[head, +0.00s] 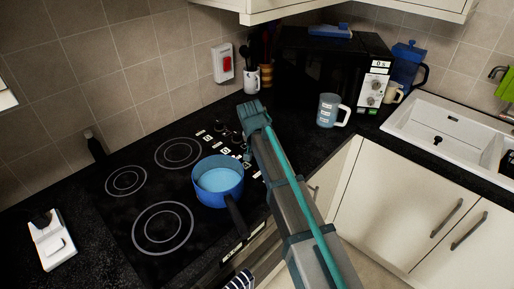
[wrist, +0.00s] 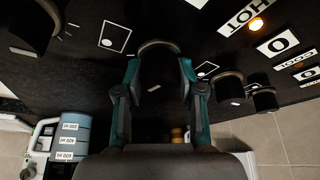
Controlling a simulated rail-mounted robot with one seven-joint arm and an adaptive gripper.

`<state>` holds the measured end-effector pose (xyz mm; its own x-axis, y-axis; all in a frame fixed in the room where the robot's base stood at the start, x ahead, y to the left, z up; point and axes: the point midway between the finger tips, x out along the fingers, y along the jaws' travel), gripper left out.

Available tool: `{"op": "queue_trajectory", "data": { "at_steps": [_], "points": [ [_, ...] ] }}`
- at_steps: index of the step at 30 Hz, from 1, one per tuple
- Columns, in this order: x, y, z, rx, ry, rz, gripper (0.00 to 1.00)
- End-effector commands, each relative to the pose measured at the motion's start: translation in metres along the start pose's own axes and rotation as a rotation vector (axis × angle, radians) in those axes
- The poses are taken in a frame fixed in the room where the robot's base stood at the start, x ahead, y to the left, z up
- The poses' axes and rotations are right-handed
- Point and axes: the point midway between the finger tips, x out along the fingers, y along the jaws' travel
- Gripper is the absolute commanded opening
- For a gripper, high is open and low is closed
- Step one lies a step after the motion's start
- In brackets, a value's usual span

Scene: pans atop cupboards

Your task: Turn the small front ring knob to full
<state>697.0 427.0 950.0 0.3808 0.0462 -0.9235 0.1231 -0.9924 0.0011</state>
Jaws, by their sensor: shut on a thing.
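In the wrist view my gripper (wrist: 158,66) has its two teal fingers on either side of a dark round knob (wrist: 159,78) and is shut on it. A small pale mark shows on this knob. White ring-symbol labels (wrist: 115,37) lie near it on the black hob. I cannot tell for sure which ring it serves or how far it is turned. In the head view the hob (head: 112,218) has its knobs (head: 221,126) along the right side.
Other knobs (wrist: 229,84) stand close to my gripper. An orange light (wrist: 256,24) glows beside the HOT label. A blue saucepan (head: 220,166) covers one ring, its dark handle beside my arm.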

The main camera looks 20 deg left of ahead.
Motion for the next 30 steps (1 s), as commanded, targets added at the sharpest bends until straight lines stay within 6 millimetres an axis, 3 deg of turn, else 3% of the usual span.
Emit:
{"op": "queue_trajectory", "data": {
  "at_steps": [18,30],
  "points": [
    [0.0012,-0.0014,-0.0011,0.525,-0.001,0.218,0.03],
    [0.0004,-0.0007,-0.0005,0.731,-0.001,0.302,0.03]
  ]
}}
